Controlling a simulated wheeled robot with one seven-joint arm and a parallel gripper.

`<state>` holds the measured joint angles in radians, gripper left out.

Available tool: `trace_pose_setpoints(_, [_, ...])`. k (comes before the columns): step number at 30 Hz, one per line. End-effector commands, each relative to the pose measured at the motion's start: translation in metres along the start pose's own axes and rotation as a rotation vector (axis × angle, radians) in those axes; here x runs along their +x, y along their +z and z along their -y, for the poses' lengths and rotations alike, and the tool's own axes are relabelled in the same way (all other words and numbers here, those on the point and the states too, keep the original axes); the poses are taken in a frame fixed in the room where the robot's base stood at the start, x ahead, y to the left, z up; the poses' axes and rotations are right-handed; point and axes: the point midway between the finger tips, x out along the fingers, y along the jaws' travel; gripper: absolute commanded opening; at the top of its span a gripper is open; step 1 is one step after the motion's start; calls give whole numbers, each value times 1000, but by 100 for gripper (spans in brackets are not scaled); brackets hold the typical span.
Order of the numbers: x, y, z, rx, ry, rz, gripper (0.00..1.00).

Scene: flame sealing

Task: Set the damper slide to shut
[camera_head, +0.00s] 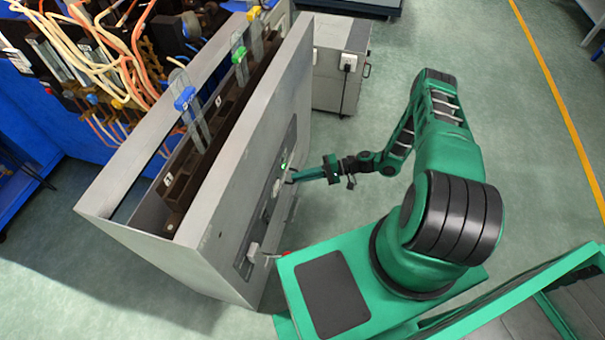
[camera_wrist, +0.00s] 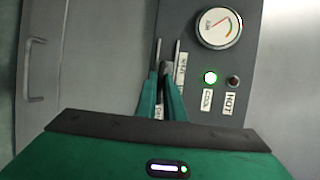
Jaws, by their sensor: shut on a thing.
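My gripper (camera_head: 296,178) reaches the grey side panel of the machine in the head view. In the wrist view its two green fingers (camera_wrist: 167,82) are closed together on the damper slide's small dark handle (camera_wrist: 166,66). The handle sits between two thin upright rails (camera_wrist: 178,50) on the dark control panel. One white label (camera_wrist: 181,70) is beside the handle and another (camera_wrist: 158,111) is lower down; both are partly hidden by the fingers, and I cannot read them surely. The fingers hide the lower part of the slide's track, so its exact setting is unclear.
On the control panel (camera_wrist: 262,14) are a round AIR gauge (camera_wrist: 218,28), a lit green COOL lamp (camera_wrist: 210,77) and a dark HOT lamp (camera_wrist: 234,81). A door handle (camera_wrist: 30,70) is at left. Tubes in clips (camera_head: 195,115) stand in the machine's top. A grey cabinet (camera_head: 335,65) stands behind.

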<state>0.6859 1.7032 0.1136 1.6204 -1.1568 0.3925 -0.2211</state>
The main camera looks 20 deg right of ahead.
Motion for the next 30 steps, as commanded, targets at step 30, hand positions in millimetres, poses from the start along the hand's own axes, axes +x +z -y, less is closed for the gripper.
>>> trace_pose_setpoints(30, [12, 38, -2, 3, 4, 2, 27])
